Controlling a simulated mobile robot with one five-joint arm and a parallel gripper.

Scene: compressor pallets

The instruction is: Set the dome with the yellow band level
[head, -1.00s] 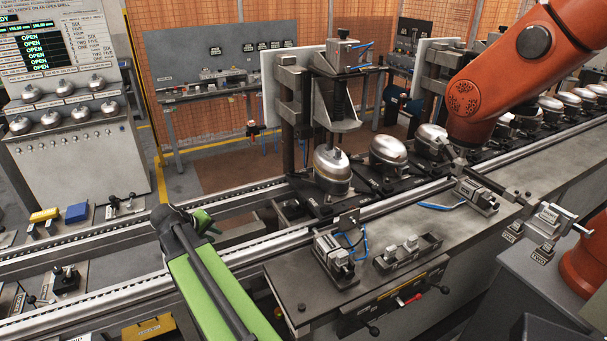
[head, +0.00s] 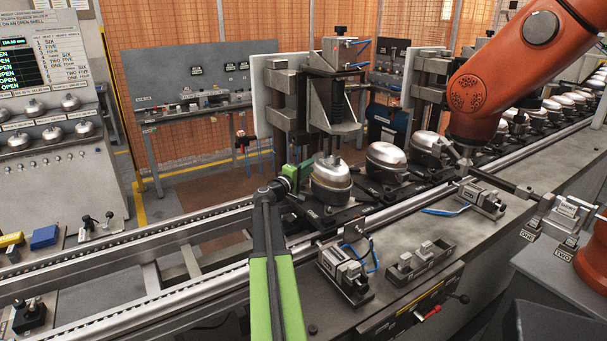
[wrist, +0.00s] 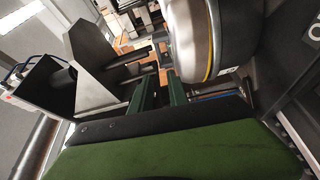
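The silvery dome (head: 331,172) stands on a dark pallet on the line, under the press head, in the head view. In the wrist view the dome (wrist: 190,38) fills the top right, with a thin yellow band along its lower edge.
The press (head: 331,100) stands over and behind the dome. A second dome (head: 386,160) sits close on the right, near an orange robot arm (head: 510,60). A clamp block (head: 345,270) and a small tray (head: 420,262) lie on the bench in front.

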